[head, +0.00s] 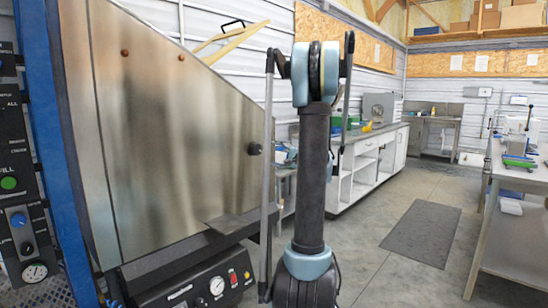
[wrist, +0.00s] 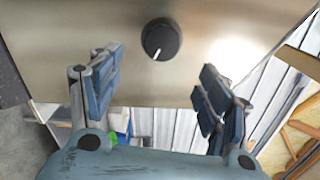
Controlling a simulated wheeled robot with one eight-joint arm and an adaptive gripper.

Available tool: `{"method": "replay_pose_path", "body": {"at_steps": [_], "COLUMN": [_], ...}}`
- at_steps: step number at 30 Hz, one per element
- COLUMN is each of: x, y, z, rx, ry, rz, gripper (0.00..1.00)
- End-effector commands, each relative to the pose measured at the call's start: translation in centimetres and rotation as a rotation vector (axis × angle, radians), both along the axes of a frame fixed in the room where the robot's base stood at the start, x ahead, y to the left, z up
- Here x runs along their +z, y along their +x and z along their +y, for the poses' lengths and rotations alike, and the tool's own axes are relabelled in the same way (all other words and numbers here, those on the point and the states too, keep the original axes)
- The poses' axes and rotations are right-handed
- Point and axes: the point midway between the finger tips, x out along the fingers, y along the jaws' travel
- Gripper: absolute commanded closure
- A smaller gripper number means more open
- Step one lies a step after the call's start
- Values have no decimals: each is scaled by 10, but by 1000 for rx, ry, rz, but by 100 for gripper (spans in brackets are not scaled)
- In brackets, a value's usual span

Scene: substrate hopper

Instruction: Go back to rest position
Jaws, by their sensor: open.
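My gripper (wrist: 160,82) is open and empty in the wrist view, its two blue-grey padded fingers spread well apart. A black round knob (wrist: 161,39) with a white mark sits on the steel hopper panel (wrist: 60,30), beyond the fingers and between them in the picture. The fingers do not hold it. In the head view the same steel panel (head: 180,130) fills the left side, with the knob (head: 254,149) at its right edge. My arm stands upright in the middle there, and I cannot make out my gripper in that view.
A control box (head: 195,288) with a gauge and buttons is below the panel. A blue post (head: 65,150) and a control panel (head: 18,175) stand at far left. A white bench (head: 365,165) is behind my arm, a table (head: 510,190) at right. Floor with a dark mat (head: 422,232) lies between.

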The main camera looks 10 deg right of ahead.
Motion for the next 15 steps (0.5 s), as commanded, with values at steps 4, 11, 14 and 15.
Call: {"method": "replay_pose_path", "body": {"at_steps": [4,11,14,15], "x": [0,-3,-9,-12], "y": [0,-16,-38,-48], "z": [0,23,47,57], "rx": [0,34,73,94], "ry": [0,-65,-147,-186], "rz": [0,22,50,61], "gripper": [30,30,30,30]}}
